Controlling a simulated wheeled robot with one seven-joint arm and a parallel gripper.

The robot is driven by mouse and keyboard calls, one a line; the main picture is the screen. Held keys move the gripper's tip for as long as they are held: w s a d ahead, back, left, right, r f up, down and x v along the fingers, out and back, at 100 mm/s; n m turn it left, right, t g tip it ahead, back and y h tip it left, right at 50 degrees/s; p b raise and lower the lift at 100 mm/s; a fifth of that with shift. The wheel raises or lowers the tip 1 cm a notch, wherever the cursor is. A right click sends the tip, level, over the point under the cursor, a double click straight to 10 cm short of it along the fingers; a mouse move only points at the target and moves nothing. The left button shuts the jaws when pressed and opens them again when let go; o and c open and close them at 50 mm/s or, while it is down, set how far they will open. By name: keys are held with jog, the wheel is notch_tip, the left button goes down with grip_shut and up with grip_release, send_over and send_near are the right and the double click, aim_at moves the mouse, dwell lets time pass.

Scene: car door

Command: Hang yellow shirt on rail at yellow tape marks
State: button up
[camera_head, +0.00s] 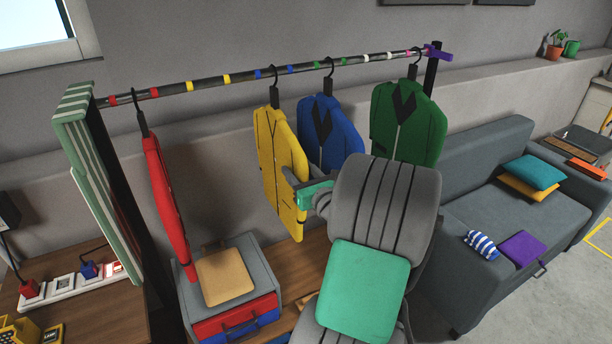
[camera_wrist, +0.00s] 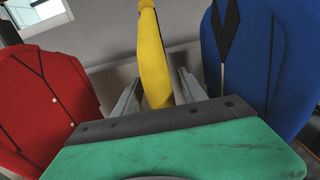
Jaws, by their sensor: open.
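The yellow shirt (camera_head: 277,160) hangs by its black hanger on the rail (camera_head: 205,83), between two blue tape marks. The two yellow tape marks (camera_head: 208,82) are farther left on the rail, with nothing hung between them. My gripper (camera_head: 296,188) is at the right edge of the yellow shirt, about mid-height. In the wrist view, my gripper (camera_wrist: 158,90) is open, with the yellow shirt (camera_wrist: 152,55) seen edge-on between its two fingers. Whether a finger touches the cloth cannot be told.
The red shirt (camera_head: 166,195) hangs left, between red marks. The blue shirt (camera_head: 331,130) hangs close on the right, and the green shirt (camera_head: 420,120) farther right. A grey box (camera_head: 245,262) stands below the rail. A grey sofa (camera_head: 480,210) is at the right.

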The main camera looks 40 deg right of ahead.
jog(key=shift+w+d, duration=0.1)
jog(key=shift+w, duration=0.25)
jog(key=shift+c, duration=0.2)
grip_shut()
dwell(0.5)
jog(key=shift+r+p, duration=0.45)
jog(key=shift+p, duration=0.25)
